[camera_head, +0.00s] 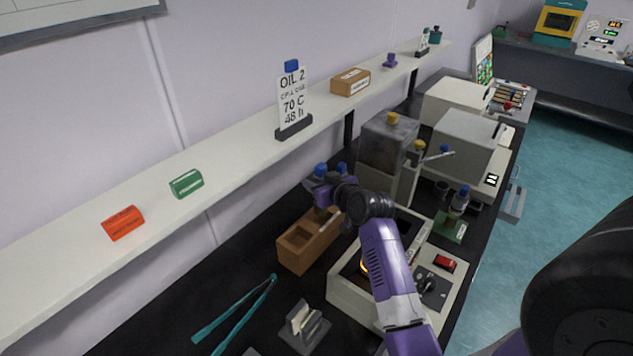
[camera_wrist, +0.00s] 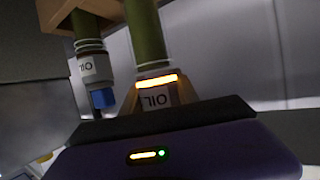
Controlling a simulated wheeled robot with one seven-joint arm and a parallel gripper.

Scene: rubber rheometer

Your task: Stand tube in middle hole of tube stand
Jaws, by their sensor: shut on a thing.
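The brown wooden tube stand (camera_head: 290,258) is on the dark bench, with a square hole open at its near end. My gripper (camera_head: 325,200) is over its far part, and hides the rest of the holes. Two blue caps (camera_head: 320,170) show near my gripper in the head view. I cannot tell whether the held tube is inside a hole.
A cream device (camera_head: 345,300) with a red switch and a glowing opening is right of the stand. Teal tongs (camera_head: 235,315) and a small grey holder (camera_head: 303,325) lie in front. A shelf (camera_head: 150,255) runs along the wall above.

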